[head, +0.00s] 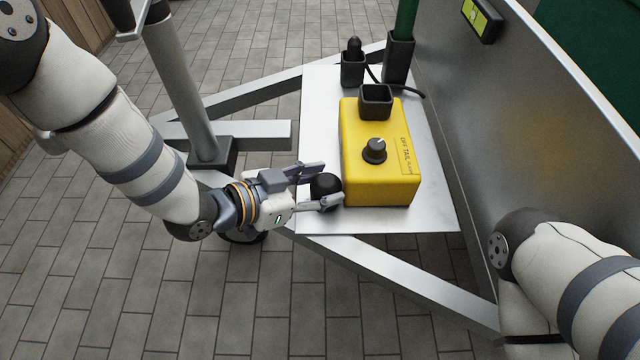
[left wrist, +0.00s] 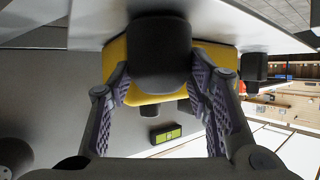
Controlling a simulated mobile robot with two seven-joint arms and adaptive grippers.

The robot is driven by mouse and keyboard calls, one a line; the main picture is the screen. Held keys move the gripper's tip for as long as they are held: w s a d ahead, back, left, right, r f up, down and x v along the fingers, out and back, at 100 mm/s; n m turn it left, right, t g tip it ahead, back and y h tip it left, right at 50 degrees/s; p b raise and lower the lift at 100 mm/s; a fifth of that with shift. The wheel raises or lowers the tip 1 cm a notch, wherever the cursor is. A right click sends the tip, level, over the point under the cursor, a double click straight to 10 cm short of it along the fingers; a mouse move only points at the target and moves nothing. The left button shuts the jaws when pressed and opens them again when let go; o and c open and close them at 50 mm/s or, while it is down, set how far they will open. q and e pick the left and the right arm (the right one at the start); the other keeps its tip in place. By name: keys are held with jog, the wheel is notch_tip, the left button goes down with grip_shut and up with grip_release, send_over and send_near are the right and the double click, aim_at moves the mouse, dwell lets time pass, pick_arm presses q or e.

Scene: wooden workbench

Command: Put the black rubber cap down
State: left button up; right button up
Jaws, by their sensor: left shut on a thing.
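The black rubber cap (head: 325,187) is between the fingers of my left gripper (head: 329,185), just left of the yellow box (head: 375,185). The gripper is shut on it from two sides. In the left wrist view the cap (left wrist: 160,58) shows as a dark rounded block between the two ridged finger pads, with the yellow box (left wrist: 115,62) behind it. The cap is low over the left part of the metal plate (head: 318,110); I cannot tell whether it touches the plate. My right arm shows at the lower right, but its gripper is out of view.
The yellow box carries a black knob (head: 374,151) and a square black socket (head: 376,101). Black holders (head: 352,70) with a cable stand at the back of the plate. A tall metal panel (head: 500,120) rises along the right. Bare plate lies along the left and front edges.

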pick_arm(q)
jog(key=shift+f, duration=0.15)
jog(key=o, duration=1)
jog(key=shift+o, duration=0.2)
jog(key=shift+s+a+r, duration=0.1)
jog(key=shift+a+r, duration=0.05)
jog(key=shift+r, duration=0.2)
jog(key=p+v, duration=0.3)
jog(key=v, duration=0.8)
jog(key=shift+s+a, duration=0.15)
jog(key=shift+a, duration=0.1)
